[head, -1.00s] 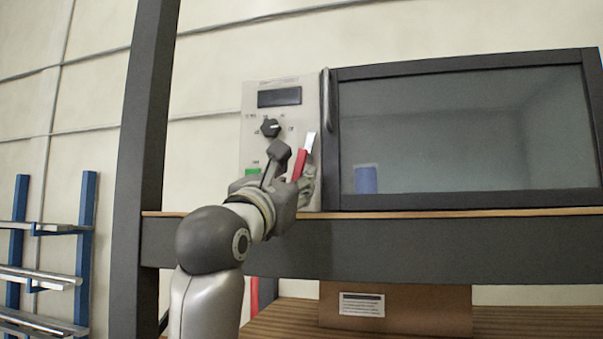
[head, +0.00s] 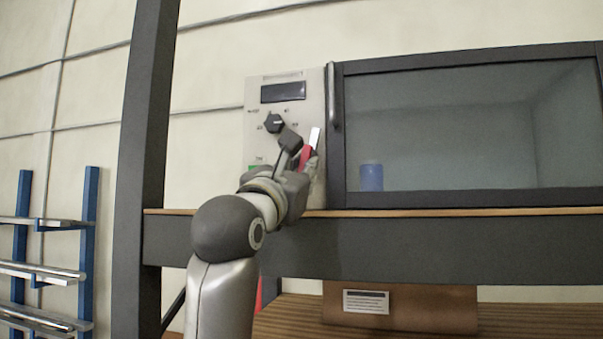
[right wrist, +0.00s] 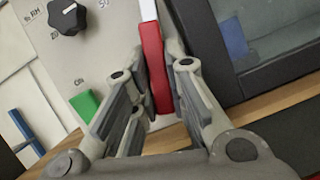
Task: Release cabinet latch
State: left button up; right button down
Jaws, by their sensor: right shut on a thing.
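A cabinet with a dark-framed glass door (head: 450,198) stands on a shelf, with a tall dark handle (head: 333,97) at the door's left edge. Left of it is a pale control panel (head: 258,140) with a black dial (head: 274,123) and a green button (head: 253,168). A red lever with a white upper part (head: 314,137) stands tilted between panel and door. My right gripper (head: 303,157) is shut on the lever's red part. In the right wrist view the red lever (right wrist: 154,65) lies between the fingers of the right gripper (right wrist: 160,85). My left gripper is not in view.
A blue container (head: 371,177) is behind the glass. The shelf's wooden edge (head: 450,211) runs below the cabinet, with a dark post (head: 145,130) at left. A cardboard box (head: 425,308) sits underneath. A rack with metal bars (head: 40,270) stands far left.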

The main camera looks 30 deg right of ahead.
jog(key=shift+s+d+f+n+t+y+b, duration=0.15)
jog(key=shift+n+b, duration=0.1)
jog(key=shift+n, duration=0.25)
jog(key=shift+s+f+n+t+y+b, duration=0.1)
jog(key=shift+n+t+y+b, duration=0.1)
jog(key=shift+n, duration=0.3)
jog(key=shift+s+d+r+n+t+y+b, duration=0.15)
jog(key=shift+n+t+y+b, duration=0.35)
jog(key=shift+n, duration=0.8)
jog(key=c, duration=1.4)
grip_release()
jog(key=shift+c, duration=0.2)
jog(key=shift+h, duration=0.25)
